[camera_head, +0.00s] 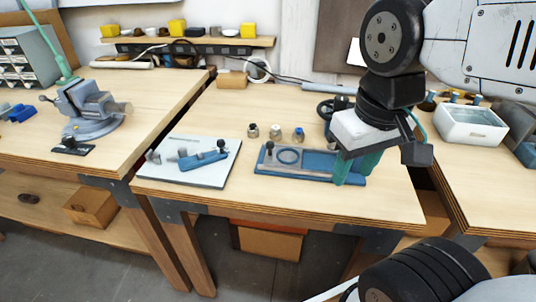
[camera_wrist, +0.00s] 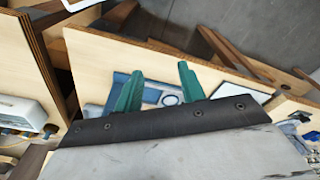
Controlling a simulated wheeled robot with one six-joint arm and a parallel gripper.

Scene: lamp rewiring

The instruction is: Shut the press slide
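A blue press fixture (camera_head: 262,171) lies on the middle bench, with a grey plate, a ring-shaped mark and a small black knob (camera_head: 269,147) at its left end. I take this to be the press with its slide; how far the slide stands open I cannot tell. My gripper (camera_head: 355,168) points down over the fixture's right end, its two teal fingers apart with nothing seen between them. The fingers hide part of that end. In the wrist view the fixture (camera_wrist: 153,96) shows behind and between the open fingers (camera_wrist: 158,80); whether they touch it is unclear.
A white board (camera_head: 215,178) with a blue tool (camera_head: 203,160) lies left of the fixture. Several small knobbed parts (camera_head: 276,132) stand behind it. A vise (camera_head: 92,105) is on the left bench, a white bin (camera_head: 470,127) on the right. The bench front is clear.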

